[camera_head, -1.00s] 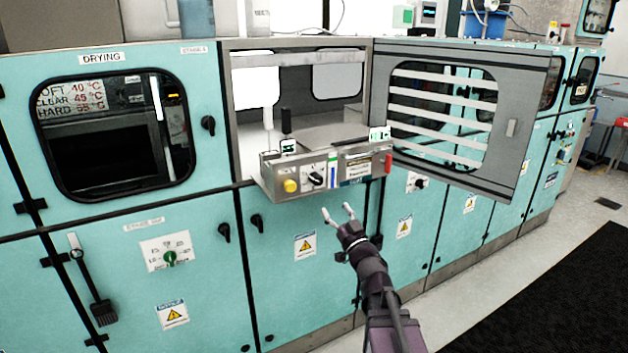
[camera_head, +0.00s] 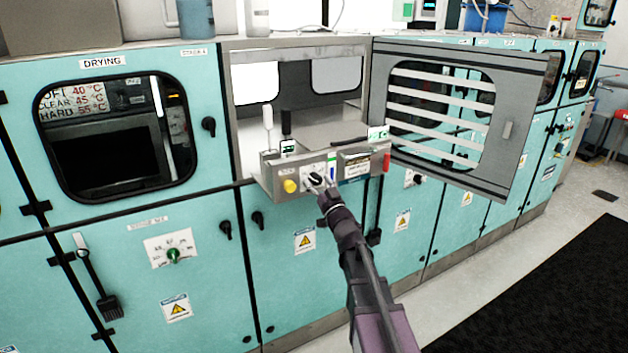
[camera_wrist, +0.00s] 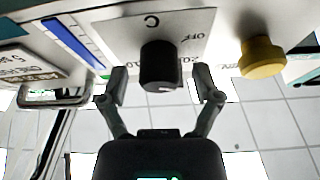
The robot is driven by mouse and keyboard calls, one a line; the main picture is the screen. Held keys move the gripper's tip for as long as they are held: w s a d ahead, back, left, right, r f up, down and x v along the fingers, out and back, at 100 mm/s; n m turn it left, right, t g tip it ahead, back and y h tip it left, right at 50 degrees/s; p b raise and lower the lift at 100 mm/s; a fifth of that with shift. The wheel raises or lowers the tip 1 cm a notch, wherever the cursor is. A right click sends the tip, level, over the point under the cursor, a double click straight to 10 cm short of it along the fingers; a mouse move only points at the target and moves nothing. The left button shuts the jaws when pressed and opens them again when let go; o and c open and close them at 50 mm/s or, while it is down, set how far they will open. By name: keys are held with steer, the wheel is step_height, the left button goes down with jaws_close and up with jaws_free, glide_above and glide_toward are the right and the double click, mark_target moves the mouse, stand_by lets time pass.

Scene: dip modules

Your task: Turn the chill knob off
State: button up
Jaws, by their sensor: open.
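The chill knob (camera_wrist: 163,66) is a black knob on a pale dial plate (camera_wrist: 188,28) with "OFF" and number marks, in the middle of the wrist view. The head view shows that knob on the steel control panel (camera_head: 270,178), mostly hidden by my gripper (camera_head: 318,182). In the wrist view my gripper (camera_wrist: 160,88) is open, with one fingertip on each side of the knob. There are visible gaps between the fingertips and the knob. I cannot tell exactly where the knob points.
A yellow button (camera_head: 290,186) sits left of the knob in the head view; it also shows in the wrist view (camera_wrist: 262,58). A red part (camera_head: 386,162) is at the panel's right end. The slatted door (camera_head: 455,190) stands open at the right.

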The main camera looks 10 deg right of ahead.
steer(key=shift+c, duration=0.2)
jaws_close()
steer(key=c, duration=1.1)
jaws_free()
steer(key=shift+a, duration=0.2)
steer(key=shift+d, duration=0.15)
steer(key=shift+n, duration=0.3)
